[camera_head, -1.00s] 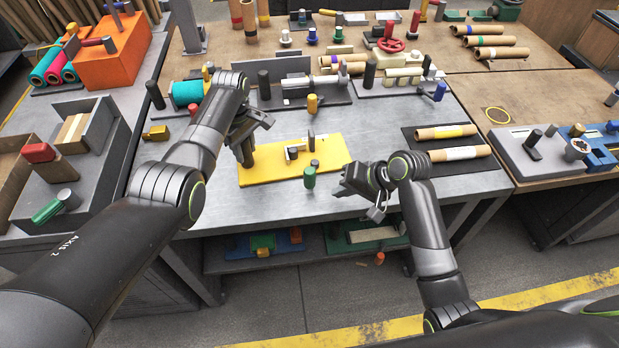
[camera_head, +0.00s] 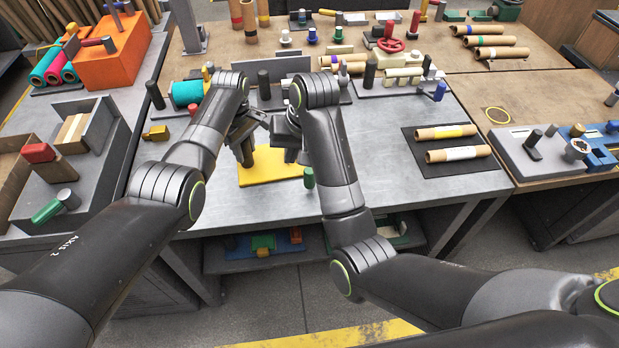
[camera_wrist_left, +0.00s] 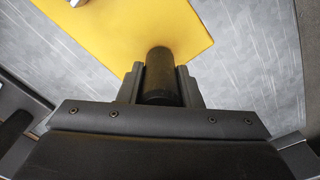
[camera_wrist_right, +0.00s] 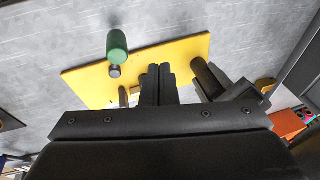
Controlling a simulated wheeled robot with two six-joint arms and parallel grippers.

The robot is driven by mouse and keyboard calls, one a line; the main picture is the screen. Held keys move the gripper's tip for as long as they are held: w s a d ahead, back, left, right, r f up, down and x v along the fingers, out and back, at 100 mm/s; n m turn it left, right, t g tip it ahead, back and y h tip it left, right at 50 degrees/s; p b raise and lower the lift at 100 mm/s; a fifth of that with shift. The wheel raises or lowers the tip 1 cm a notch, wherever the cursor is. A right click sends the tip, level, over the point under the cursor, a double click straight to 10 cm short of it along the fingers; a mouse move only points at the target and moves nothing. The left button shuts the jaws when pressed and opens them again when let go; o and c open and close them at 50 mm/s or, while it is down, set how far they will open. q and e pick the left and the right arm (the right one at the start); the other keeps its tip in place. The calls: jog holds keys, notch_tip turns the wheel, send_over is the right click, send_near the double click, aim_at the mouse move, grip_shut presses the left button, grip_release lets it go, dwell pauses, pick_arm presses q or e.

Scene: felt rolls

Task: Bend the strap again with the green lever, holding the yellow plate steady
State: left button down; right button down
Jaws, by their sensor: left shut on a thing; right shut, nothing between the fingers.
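The yellow plate (camera_head: 262,170) lies on the grey bench, its right part hidden behind my right arm in the head view. My left gripper (camera_head: 247,157) is shut on a black upright handle (camera_wrist_left: 158,70) at the plate's left end. The green lever (camera_head: 309,178) stands at the plate's front edge; it also shows in the right wrist view (camera_wrist_right: 117,46). My right gripper (camera_head: 291,155) is shut and empty, its fingertips (camera_wrist_right: 158,72) over the plate, apart from the green lever. A dark cylinder (camera_wrist_right: 207,78) shows beside them. I cannot make out the strap.
A black mat (camera_head: 424,166) with two cardboard rolls (camera_head: 458,153) lies to the right. A small yellow block (camera_head: 156,133) sits at the left. Fixtures and a red-wheeled device (camera_head: 390,44) stand behind. The bench front right of the plate is clear.

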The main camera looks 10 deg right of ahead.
jog(key=shift+f, duration=4.1)
jog(key=shift+d, duration=0.15)
pick_arm(q)
jog(key=shift+a, duration=0.1)
pick_arm(e)
jog(key=shift+w+d, duration=0.2)
jog(key=shift+d, duration=1.5)
jog(key=shift+w+d, duration=0.15)
jog(key=shift+d, duration=1.55)
jog(key=shift+a, duration=0.15)
jog(key=shift+r, duration=0.1)
pick_arm(q)
jog(key=shift+f, duration=0.1)
pick_arm(e)
notch_tip(320, 180, up, 7)
jog(key=a, duration=0.1)
